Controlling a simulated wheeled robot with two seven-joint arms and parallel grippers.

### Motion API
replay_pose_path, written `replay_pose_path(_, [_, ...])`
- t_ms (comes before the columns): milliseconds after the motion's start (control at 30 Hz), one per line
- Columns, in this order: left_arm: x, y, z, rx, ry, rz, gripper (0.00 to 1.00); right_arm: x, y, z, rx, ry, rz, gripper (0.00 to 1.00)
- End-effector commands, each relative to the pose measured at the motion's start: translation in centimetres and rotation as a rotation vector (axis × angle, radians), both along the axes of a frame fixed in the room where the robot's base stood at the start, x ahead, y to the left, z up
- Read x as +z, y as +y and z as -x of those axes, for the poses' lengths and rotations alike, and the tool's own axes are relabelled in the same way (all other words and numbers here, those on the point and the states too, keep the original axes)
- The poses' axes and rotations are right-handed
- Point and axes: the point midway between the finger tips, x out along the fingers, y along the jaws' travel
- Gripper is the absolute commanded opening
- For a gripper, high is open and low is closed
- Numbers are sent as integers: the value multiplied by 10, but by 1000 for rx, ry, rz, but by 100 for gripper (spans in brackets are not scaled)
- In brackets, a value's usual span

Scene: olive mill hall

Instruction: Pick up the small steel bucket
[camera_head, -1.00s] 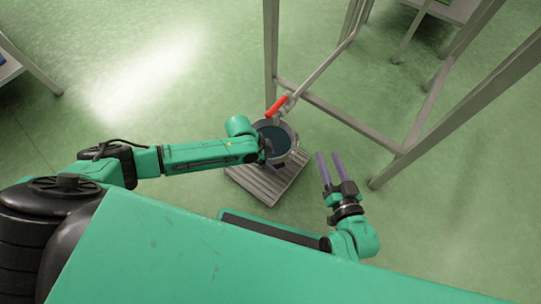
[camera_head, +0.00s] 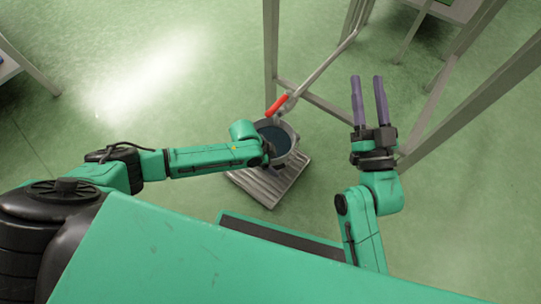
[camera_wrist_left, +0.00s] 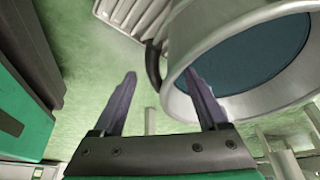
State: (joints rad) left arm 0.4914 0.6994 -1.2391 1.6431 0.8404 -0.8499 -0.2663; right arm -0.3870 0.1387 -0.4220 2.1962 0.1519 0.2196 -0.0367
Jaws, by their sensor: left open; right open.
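The small steel bucket (camera_head: 294,155) stands on a grey slatted stand and looks dark blue inside. In the left wrist view the bucket (camera_wrist_left: 178,45) fills the upper right, with a dark handle part (camera_wrist_left: 152,66) at its side. My left gripper (camera_wrist_left: 160,74) is open and empty. Its right finger overlaps the rim in that view; I cannot tell whether it touches. In the head view my left wrist covers the bucket's left side and hides the fingers. My right gripper (camera_head: 367,78) is open and empty, right of the bucket, pointing away from me.
The slatted stand (camera_head: 268,190) rests on the green floor. A pipe with a red lever (camera_head: 278,104) reaches down to just behind the bucket. A grey metal frame (camera_head: 271,50) stands behind and to the right, close to my right gripper.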

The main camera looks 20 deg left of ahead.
Motion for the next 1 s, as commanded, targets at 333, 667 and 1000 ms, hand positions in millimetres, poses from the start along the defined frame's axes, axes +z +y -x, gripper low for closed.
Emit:
replay_pose_path(333, [0,0,0,0,0,1,0,-1,0,0,0,2,0,50])
replay_pose_path(667, [0,0,0,0,0,1,0,-1,0,0,0,4,1,50])
replay_pose_path(1000, [0,0,0,0,0,1,0,-1,0,0,1,5,0,50])
